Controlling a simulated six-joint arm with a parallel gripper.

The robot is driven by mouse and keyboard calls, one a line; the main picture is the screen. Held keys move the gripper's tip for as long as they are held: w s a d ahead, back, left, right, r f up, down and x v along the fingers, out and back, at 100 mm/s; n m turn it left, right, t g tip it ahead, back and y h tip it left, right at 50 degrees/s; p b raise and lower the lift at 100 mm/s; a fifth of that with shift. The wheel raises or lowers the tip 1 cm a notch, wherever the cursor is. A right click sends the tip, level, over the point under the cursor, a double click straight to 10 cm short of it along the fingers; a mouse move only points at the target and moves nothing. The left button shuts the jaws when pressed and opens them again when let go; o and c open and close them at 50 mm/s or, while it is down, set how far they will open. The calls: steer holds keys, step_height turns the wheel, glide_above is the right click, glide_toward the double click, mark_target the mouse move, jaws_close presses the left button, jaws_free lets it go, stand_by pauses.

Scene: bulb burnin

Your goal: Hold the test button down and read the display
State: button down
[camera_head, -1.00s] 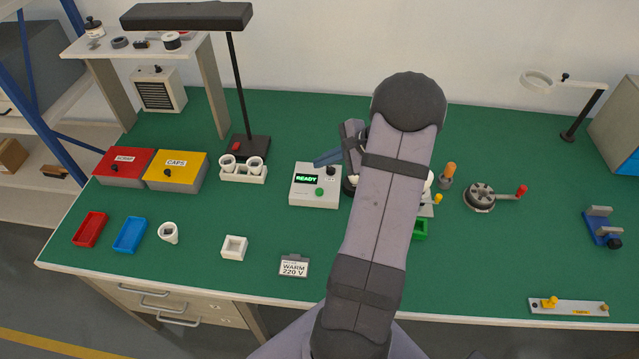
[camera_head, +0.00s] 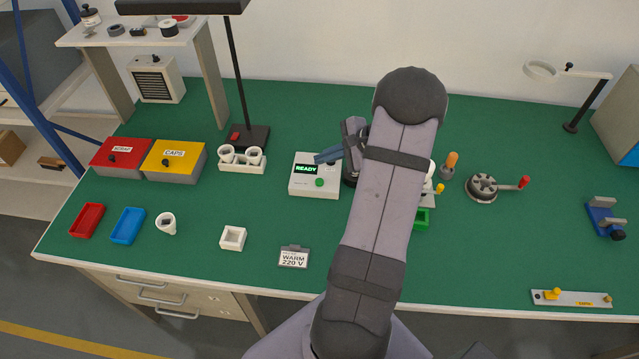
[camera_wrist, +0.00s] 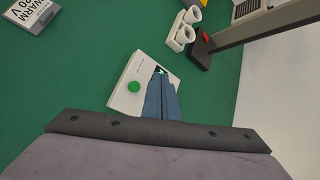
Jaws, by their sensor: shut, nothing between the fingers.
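The white tester box (camera_head: 314,188) stands on the green bench top, left of my arm. Its small dark display (camera_head: 307,169) reads READY in green letters. A round green button (camera_head: 320,183) sits below and right of the display. The box also shows in the wrist view (camera_wrist: 124,100), with the green button (camera_wrist: 134,87) in plain sight. My gripper (camera_head: 322,158) has shut blue fingers with nothing between them, over the far right part of the box. In the wrist view the fingers (camera_wrist: 161,82) are beside the button and cover part of the display. I see no contact with the button.
A white holder with cups (camera_head: 242,165) and a lamp post stand left of the box. A white square socket (camera_head: 232,238) and a WARM 220 V card (camera_head: 294,257) lie in front. My arm hides the bench to the right of the box.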

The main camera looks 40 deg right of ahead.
steer(key=shift+f+b, duration=1.95)
steer(key=shift+f, duration=1)
steer(key=shift+f, duration=0.15)
steer(key=shift+f+b, duration=0.25)
steer(key=shift+b, duration=0.25)
steer(key=shift+f+b, duration=0.4)
steer(key=shift+f, duration=0.05)
steer(key=shift+r, duration=0.2)
stand_by(1.7)
steer(key=shift+r+p, duration=0.6)
steer(key=shift+r, duration=0.1)
steer(key=shift+r+p, duration=1.75)
steer(key=shift+r, duration=0.75)
